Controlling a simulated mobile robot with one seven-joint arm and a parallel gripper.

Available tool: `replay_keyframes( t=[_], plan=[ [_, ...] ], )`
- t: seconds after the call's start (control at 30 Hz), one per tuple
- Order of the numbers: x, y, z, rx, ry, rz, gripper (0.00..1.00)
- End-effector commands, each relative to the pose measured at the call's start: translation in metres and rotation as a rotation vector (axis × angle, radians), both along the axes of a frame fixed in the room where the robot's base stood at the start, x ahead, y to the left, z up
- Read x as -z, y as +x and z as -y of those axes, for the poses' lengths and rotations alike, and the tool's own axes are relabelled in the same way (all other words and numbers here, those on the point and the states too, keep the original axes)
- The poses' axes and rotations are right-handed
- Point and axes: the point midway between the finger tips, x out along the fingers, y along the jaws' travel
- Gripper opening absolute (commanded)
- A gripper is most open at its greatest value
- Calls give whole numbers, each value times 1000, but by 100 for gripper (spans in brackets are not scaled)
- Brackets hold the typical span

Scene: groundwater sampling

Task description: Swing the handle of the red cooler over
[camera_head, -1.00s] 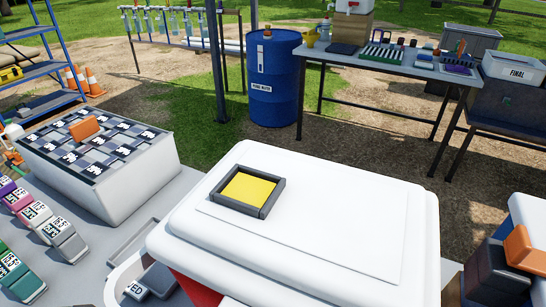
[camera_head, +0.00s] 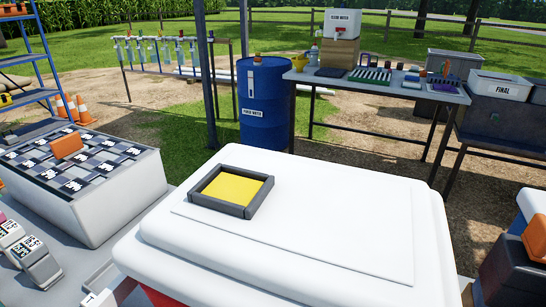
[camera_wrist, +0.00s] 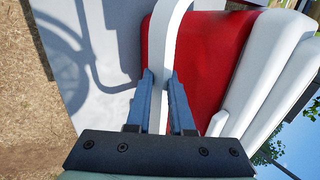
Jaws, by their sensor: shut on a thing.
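The red cooler with its white lid (camera_head: 300,215) fills the lower middle of the head view. Only a sliver of its red body (camera_head: 160,296) shows there, below the lid. In the wrist view its red side (camera_wrist: 205,60) and the white lid edge (camera_wrist: 275,75) are close up. My gripper (camera_wrist: 161,80) is shut on the white handle (camera_wrist: 168,35), which runs between the two blue fingers beside the red side. My gripper is not seen in the head view.
A grey frame with a yellow pad (camera_head: 232,191) lies on the lid. A white box with a checkered top (camera_head: 85,185) stands to the left. An orange-topped dark box (camera_head: 525,255) is at the right. A blue drum (camera_head: 265,105) and a table (camera_head: 375,86) stand behind.

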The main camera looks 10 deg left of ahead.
Motion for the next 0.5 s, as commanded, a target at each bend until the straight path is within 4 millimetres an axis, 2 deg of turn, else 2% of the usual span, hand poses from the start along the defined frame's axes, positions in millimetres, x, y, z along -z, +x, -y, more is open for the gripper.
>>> replay_keyframes(
  t=[0.03,0.5],
  plan=[
    [12,1,0,0,-2,10,0],
    [54,7,3,6,-24,87,0]
  ],
)
